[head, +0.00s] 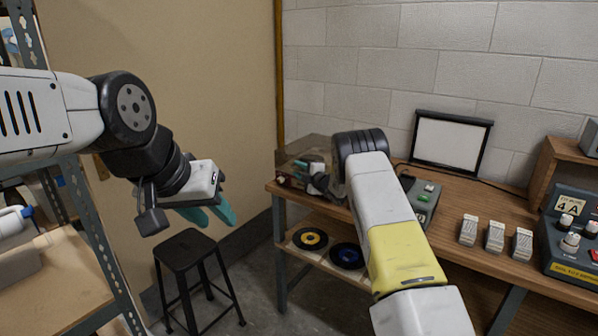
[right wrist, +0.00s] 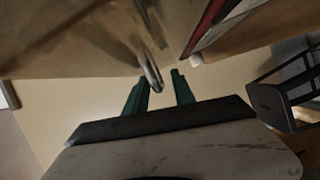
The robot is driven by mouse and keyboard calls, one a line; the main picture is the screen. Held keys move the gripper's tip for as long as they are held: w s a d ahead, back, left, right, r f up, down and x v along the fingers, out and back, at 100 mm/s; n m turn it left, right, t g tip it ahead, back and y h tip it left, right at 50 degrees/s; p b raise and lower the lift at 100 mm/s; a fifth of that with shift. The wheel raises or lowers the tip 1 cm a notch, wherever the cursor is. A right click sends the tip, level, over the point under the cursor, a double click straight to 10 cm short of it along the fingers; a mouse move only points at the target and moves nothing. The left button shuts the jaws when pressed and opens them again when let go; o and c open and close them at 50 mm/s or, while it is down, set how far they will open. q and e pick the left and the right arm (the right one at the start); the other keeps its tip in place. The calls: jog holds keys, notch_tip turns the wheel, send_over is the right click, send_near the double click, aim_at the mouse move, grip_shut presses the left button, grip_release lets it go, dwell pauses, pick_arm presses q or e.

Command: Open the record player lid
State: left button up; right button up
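The record player (head: 290,180) stands at the left end of the wooden bench, with a smoky see-through lid (head: 300,148) over it. My arm hides part of it, and I cannot tell the lid's exact angle. My right gripper (head: 318,172) is at the player's right side. In the right wrist view its two green fingers (right wrist: 160,90) are apart, with a narrow shiny edge reaching between them; I cannot tell whether they touch it. My left gripper (head: 208,214) hangs in free air above the stool, its teal fingers apart and empty.
A black stool (head: 188,250) stands left of the bench (head: 455,225). Records (head: 310,238) lie on the lower shelf. A framed screen (head: 450,142), white blocks (head: 495,236) and a control box (head: 575,240) stand to the right. A shelving rack (head: 85,220) is at the left.

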grip_shut()
dwell(1.4)
